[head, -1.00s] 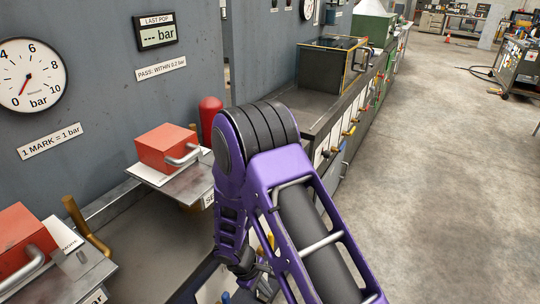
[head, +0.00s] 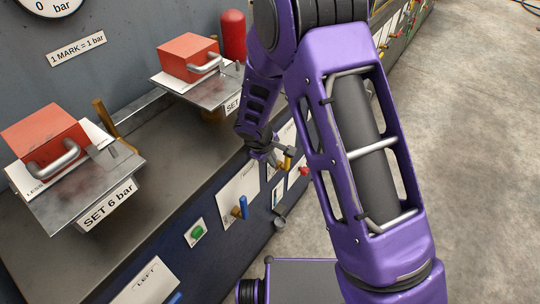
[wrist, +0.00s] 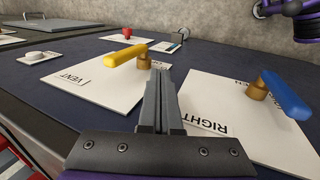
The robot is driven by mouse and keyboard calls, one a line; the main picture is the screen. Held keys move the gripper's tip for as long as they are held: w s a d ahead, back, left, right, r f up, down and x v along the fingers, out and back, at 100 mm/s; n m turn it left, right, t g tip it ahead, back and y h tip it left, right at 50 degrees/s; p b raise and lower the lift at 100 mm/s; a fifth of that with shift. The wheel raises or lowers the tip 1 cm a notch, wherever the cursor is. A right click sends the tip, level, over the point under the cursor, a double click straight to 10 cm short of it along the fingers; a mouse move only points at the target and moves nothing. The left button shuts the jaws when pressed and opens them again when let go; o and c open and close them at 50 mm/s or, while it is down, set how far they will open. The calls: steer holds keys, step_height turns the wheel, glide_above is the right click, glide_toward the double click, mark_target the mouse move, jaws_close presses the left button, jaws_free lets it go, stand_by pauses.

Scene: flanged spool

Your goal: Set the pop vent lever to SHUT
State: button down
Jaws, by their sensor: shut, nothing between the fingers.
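The vent lever is a yellow handle (wrist: 127,55) on a brass pivot, on a white plate (wrist: 75,88) marked VENT in the wrist view. Its handle points left from the pivot there. In the head view the yellow lever (head: 287,163) shows small on the front panel, partly behind my gripper. My gripper (wrist: 161,78) is shut and empty. In the wrist view its tips appear just beside the yellow lever's pivot; I cannot tell if they touch. In the head view my gripper (head: 284,151) is at the panel by this lever. No SHUT mark is legible.
A blue lever (wrist: 284,95) on a plate marked RIGHT stands close on the right in the wrist view. A red knob (wrist: 127,33) lies beyond. The head view shows a green button (head: 198,231) and red blocks (head: 188,57) on shelves above the panel.

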mark_target(285, 162)
steer(key=shift+w+d+f, duration=0.45)
steer(key=shift+w, duration=0.25)
steer(key=shift+w+d+f, duration=0.45)
steer(key=shift+w, duration=0.25)
steer(key=shift+w+d+f, duration=0.45)
steer(key=shift+w, duration=0.25)
steer(key=shift+d+r+p, duration=0.1)
steer(key=shift+p, duration=0.35)
steer(key=shift+w+d+p, duration=0.1)
steer(key=shift+w+p, duration=0.15)
steer(key=shift+p, duration=0.4)
